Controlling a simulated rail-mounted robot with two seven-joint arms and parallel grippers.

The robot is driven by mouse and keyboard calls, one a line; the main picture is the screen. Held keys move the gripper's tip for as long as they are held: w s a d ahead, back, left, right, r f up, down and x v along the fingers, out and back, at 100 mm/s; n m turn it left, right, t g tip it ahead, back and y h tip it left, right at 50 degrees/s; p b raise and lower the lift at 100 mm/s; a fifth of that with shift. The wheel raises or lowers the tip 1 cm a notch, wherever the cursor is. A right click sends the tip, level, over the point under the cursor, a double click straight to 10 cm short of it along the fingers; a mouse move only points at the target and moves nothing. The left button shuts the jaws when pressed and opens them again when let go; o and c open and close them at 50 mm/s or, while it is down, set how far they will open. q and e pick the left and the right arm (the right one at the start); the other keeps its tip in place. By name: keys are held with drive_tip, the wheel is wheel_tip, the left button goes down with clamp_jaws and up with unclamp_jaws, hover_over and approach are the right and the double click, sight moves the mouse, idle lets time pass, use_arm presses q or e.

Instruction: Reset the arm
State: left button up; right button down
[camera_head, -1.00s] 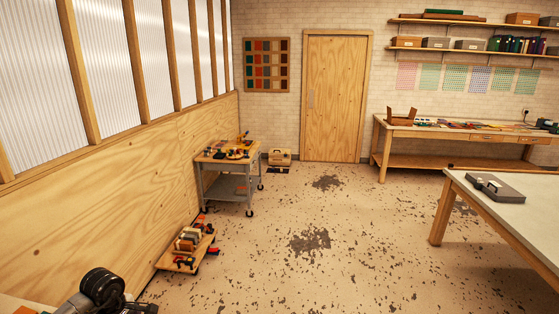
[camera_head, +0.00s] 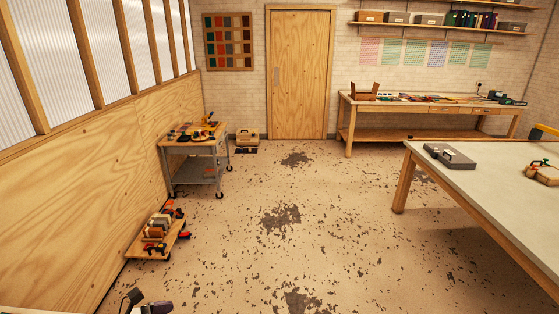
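A small dark and grey part of my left arm (camera_head: 148,304) shows at the bottom left edge of the head view, cut off by the frame. Whether its gripper is open or shut cannot be made out, and nothing is seen held. My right arm and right gripper are not in view.
A grey cart with tools (camera_head: 193,174) and a low wooden dolly (camera_head: 152,250) stand along the left plywood wall. A white-topped table (camera_head: 490,180) with a grey case (camera_head: 449,156) is at right. A workbench (camera_head: 430,112) and door (camera_head: 300,75) are behind. The middle floor is clear.

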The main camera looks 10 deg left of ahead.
use_arm(q)
wheel_tip(320, 180, up, 4)
drive_tip(key=s+d+n+t, duration=0.1)
drive_tip(key=s+n+t, duration=0.1)
drive_tip(key=n+t, duration=0.6)
drive_tip(key=s+a+f+n+g+y, duration=0.2)
drive_tip(key=s+f+n+g+y, duration=0.25)
drive_tip(key=s+n, duration=0.45)
drive_tip(key=s+a+f+n+g+y, duration=0.35)
drive_tip(key=s+n+y, duration=0.3)
drive_tip(key=n, duration=0.35)
drive_tip(key=s+a+f+n+g+y, duration=0.1)
drive_tip(key=s+f+n+g+y, duration=0.25)
drive_tip(key=s+n, duration=0.55)
drive_tip(key=s+d+f+n+g+h, duration=0.1)
drive_tip(key=d+f+n+h, duration=0.2)
drive_tip(key=d, duration=0.6)
drive_tip(key=s+d+f+n+g+h, duration=0.1)
drive_tip(key=d+f+n+h, duration=0.1)
drive_tip(key=d+n, duration=0.5)
wheel_tip(320, 180, up, 25)
drive_tip(key=d+m+p, duration=0.1)
drive_tip(key=m+p, duration=0.1)
drive_tip(key=p, duration=2.3)
drive_tip(key=shift+s+d+r+p, duration=0.2)
drive_tip(key=shift+d+p, duration=0.1)
drive_tip(key=shift+d, duration=0.1)
